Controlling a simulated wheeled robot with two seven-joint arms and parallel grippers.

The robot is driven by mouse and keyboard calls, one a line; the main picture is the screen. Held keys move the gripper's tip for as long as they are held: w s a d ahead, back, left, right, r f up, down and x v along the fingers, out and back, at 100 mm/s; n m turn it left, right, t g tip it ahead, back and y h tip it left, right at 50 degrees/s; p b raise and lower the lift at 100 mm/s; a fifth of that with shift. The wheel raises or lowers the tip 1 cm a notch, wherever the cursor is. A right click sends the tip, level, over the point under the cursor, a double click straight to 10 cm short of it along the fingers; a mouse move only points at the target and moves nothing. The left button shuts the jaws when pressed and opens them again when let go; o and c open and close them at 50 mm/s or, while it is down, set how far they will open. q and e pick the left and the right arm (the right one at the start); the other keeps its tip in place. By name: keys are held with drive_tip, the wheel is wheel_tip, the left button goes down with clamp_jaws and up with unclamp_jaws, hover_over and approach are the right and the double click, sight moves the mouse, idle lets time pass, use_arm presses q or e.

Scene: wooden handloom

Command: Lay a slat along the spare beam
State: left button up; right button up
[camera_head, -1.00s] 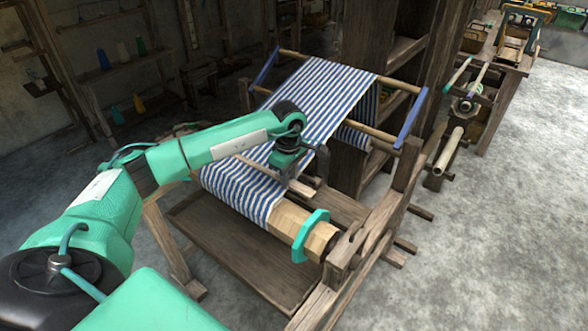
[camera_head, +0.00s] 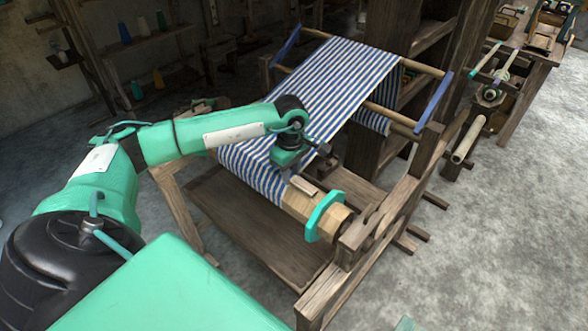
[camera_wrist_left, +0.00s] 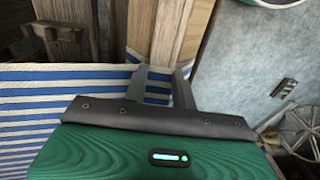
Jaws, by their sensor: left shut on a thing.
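My left gripper (camera_head: 295,172) is shut on a pale wooden slat (camera_head: 303,186). In the head view the slat is just above the near end of the loom's front roller (camera_head: 297,203), by the edge of the striped cloth. Its other end is hidden behind my arm. In the left wrist view the slat (camera_wrist_left: 168,35) stands between the fingers (camera_wrist_left: 162,85), over a wooden surface. I cannot tell whether it touches the roller. A bare roller (camera_head: 468,140) sits on a stand at right; I cannot tell which roller is the spare beam. My right gripper is out of view.
Blue-and-white striped cloth (camera_head: 335,75) covers the loom top and front roller. A teal flange (camera_head: 325,216) closes the roller's near end, beside a wooden side frame (camera_head: 375,220). Bare floor (camera_head: 510,240) lies to the right.

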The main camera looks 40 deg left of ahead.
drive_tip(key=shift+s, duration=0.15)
use_arm(q)
drive_tip(key=o, duration=1.1)
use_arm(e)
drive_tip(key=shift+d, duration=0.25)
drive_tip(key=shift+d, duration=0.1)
use_arm(q)
drive_tip(key=shift+r, duration=0.45)
wheel_tip(320, 180, up, 13)
drive_tip(key=shift+f+b, duration=0.1)
drive_tip(key=shift+b, duration=0.8)
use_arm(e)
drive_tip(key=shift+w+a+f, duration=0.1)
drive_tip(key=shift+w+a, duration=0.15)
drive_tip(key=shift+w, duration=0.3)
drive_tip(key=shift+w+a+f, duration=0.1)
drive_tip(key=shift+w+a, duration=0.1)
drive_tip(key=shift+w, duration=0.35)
